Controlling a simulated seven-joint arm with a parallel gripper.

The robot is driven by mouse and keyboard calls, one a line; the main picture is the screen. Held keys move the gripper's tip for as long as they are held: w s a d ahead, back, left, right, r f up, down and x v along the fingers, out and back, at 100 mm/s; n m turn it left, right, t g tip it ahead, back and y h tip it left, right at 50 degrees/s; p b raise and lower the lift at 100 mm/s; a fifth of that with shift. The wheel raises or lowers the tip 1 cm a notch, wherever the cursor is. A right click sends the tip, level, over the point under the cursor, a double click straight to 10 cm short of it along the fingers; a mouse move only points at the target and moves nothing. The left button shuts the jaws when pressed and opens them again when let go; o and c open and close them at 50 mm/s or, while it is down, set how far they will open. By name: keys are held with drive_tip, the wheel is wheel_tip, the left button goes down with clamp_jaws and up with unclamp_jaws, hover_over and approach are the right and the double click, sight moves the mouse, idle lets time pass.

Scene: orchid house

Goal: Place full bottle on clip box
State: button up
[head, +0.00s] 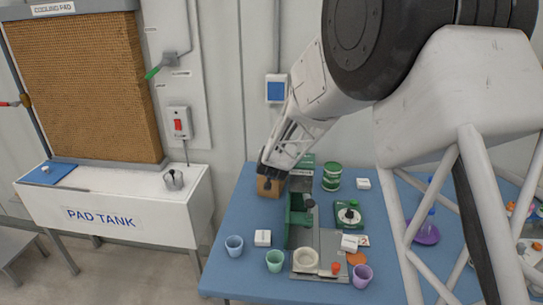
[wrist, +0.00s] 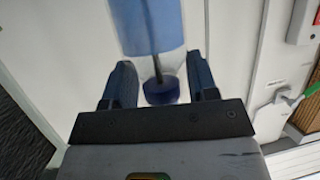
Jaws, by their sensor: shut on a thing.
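My gripper (wrist: 162,80) is shut on a bottle (wrist: 151,28) in the wrist view. The bottle has a clear lower part, blue contents, a dark tube inside and a dark blue cap (wrist: 162,92) between the fingers. In the head view the end of my arm is over the far left part of the blue table, and the held bottle is hidden there. A small brown box (head: 268,188) stands just below the arm's end, partly covered by it. It may be the clip box; I see no readable label on it.
Green tubs (head: 332,172), a green-and-grey press (head: 299,215), a green scale (head: 348,214) and several cups stand on the blue table (head: 232,215). Another bottle (head: 428,224) stands on a purple saucer (head: 427,237) at right. The white pad tank (head: 120,210) is at left, with clear floor between.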

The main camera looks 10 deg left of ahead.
idle(0.3)
drive_tip(key=o, duration=1)
drive_tip(key=shift+f, duration=0.1)
drive_tip(key=shift+r, duration=0.2)
wheel_tip(320, 180, up, 8)
drive_tip(key=s, duration=0.2)
drive_tip(key=shift+s+d, duration=0.2)
drive_tip(key=shift+s, duration=0.15)
drive_tip(key=shift+s+d+r, duration=0.1)
